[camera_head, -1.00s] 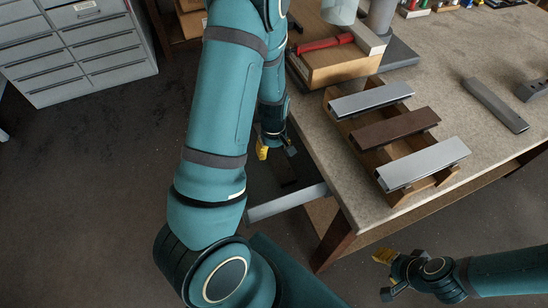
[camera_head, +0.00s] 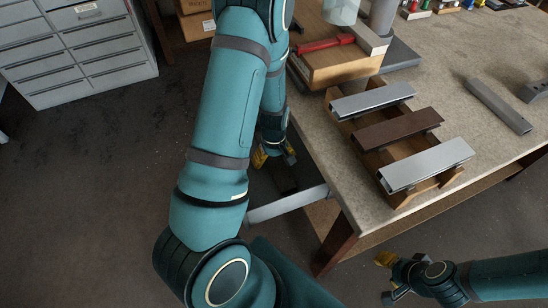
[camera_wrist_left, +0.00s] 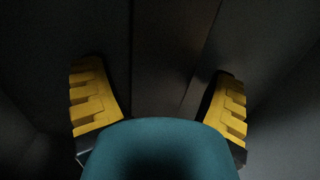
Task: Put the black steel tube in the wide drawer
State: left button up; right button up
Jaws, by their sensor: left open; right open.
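My left gripper (camera_head: 272,157) is low beside the bench's left edge, by the open wide drawer (camera_head: 288,205) with its light grey front. Its yellow fingers are spread in the left wrist view (camera_wrist_left: 158,100), with no object clearly held between them. A dark, brownish strip runs between and beyond the fingers there; I cannot tell whether it is the black steel tube or the drawer's inside. The drawer's inside is mostly hidden by my left arm and shadow. My right gripper (camera_head: 386,278) is open and empty, low in front of the bench.
A wooden rack (camera_head: 400,150) on the bench (camera_head: 450,65) holds two silver profiles (camera_head: 427,164) and a brown one (camera_head: 398,131). A grey bar (camera_head: 498,106) lies to their right. A wooden block with a red tool (camera_head: 322,44) stands behind. A grey cabinet (camera_head: 85,50) stands far left.

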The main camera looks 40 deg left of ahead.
aim_at(274, 158)
pick_arm(q)
notch_tip(274, 158, up, 12)
jog(key=p, duration=0.4)
jog(key=shift+r, duration=0.15)
dwell(0.5)
